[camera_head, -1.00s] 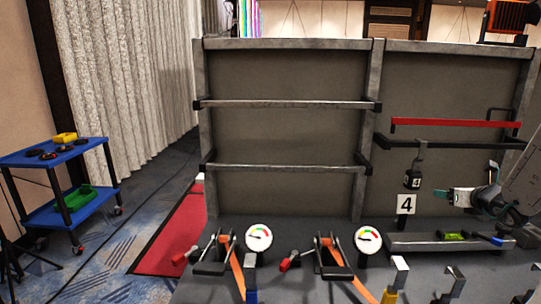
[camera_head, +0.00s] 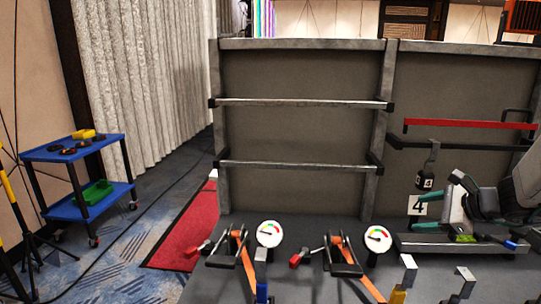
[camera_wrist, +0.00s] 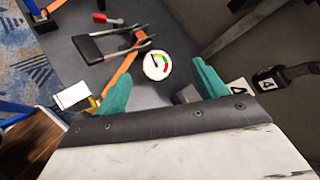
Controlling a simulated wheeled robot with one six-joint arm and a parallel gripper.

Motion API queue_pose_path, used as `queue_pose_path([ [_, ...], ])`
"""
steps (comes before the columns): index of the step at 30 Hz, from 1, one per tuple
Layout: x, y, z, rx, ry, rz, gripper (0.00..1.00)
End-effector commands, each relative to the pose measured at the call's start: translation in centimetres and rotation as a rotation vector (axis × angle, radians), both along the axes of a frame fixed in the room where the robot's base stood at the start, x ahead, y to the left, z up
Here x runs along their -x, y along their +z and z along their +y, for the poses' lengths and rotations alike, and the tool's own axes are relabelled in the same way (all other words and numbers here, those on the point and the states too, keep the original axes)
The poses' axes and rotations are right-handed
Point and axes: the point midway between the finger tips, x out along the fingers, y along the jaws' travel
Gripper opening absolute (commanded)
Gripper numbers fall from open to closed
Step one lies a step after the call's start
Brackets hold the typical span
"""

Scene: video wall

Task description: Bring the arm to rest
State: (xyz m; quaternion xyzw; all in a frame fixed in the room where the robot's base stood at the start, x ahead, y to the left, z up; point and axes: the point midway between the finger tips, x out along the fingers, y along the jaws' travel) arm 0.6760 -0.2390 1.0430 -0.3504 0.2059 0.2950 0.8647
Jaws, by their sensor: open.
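My gripper (camera_head: 436,203) is at the right of the head view, in front of the panel wall and over the grey bench. Its teal fingers are spread apart with nothing visible between them. In the wrist view my gripper (camera_wrist: 160,71) has one teal finger on each side, and a round gauge (camera_wrist: 157,65) shows in the gap, beyond the fingers. My arm comes in from the right edge of the head view. A card marked 4 (camera_head: 418,205) and a black hanging tag (camera_head: 425,181) are just left of the gripper.
The bench (camera_head: 215,290) holds two strapped clamps with red handles, two gauges (camera_head: 269,234) and upright brackets (camera_head: 408,270). A grey ledge (camera_head: 415,246) with a green level lies beneath the gripper. A red bar (camera_head: 465,124) crosses the wall above. A blue cart (camera_head: 75,147) stands at left.

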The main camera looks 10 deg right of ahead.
Motion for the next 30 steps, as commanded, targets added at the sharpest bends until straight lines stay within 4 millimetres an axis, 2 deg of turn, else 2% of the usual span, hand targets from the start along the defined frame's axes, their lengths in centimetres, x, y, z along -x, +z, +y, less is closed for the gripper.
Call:
queue_pose_path([
  [1, 1.2, 0.7, 3.4, 0.079, 0.152, 0.007, 0.71],
  [3, 3.9, 1.1, 7.9, 0.204, 0.396, 0.025, 0.71],
  [5, 6.7, 1.4, 11.2, 0.313, 0.607, 0.042, 0.71],
  [6, 8.7, 1.5, 13.1, 0.386, 0.746, 0.054, 0.71],
  [9, 13.8, 1.9, 16.3, 0.566, 1.068, 0.086, 0.71],
  [12, 18.4, 2.2, 17.8, 0.744, 1.345, 0.119, 0.71],
  [15, 22.0, 2.9, 18.2, 0.918, 1.566, 0.148, 0.71],
  [18, 24.3, 3.7, 18.3, 1.075, 1.703, 0.157, 0.71],
  [24, 25.6, 5.4, 20.1, 1.24, 1.781, 0.062, 0.71],
  [30, 25.6, 5.6, 20.8, 1.257, 1.799, 0.035, 0.71],
])
